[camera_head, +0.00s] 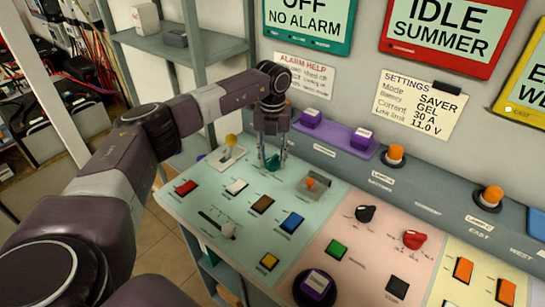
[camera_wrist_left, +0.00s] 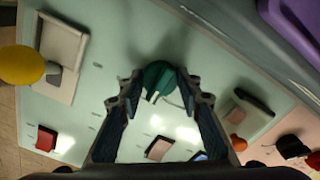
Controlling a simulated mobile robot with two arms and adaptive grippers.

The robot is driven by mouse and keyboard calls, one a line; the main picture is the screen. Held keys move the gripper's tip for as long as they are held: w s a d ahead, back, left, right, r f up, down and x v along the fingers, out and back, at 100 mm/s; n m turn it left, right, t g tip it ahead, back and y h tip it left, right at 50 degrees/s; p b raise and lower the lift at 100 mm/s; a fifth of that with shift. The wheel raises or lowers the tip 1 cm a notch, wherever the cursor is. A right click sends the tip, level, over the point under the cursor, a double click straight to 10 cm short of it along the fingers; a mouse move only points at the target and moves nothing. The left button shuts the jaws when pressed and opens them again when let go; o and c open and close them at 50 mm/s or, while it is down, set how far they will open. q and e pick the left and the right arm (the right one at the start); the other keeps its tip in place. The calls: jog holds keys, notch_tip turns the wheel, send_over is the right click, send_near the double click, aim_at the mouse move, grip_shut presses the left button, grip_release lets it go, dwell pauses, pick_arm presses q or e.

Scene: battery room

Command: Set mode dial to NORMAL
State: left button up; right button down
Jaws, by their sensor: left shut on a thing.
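A green dial (camera_head: 273,162) sits on the pale green panel section (camera_head: 205,207), toward its back edge. My left gripper (camera_head: 272,156) comes down on it from above and is shut on it. In the left wrist view the dial (camera_wrist_left: 160,80) lies between the two fingertips of my left gripper (camera_wrist_left: 156,84), and a pale pointer line shows on it. The marks around the dial are too small to read, so I cannot tell its setting. My right gripper is not in view.
A yellow-knobbed lever (camera_head: 231,141) stands left of the dial, and an orange-tipped switch (camera_head: 311,182) stands right. Several colored buttons and a slider (camera_head: 227,230) lie nearer. A purple block (camera_head: 350,138) is behind. Black (camera_head: 365,213) and red (camera_head: 413,239) knobs sit on the pink section.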

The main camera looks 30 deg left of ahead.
aim_at(272, 157)
pick_arm(q)
jog(key=shift+w+r, duration=0.1)
dwell(0.4)
jog(key=o, duration=1.2)
jog(key=shift+c, duration=0.2)
notch_tip(272, 157, up, 12)
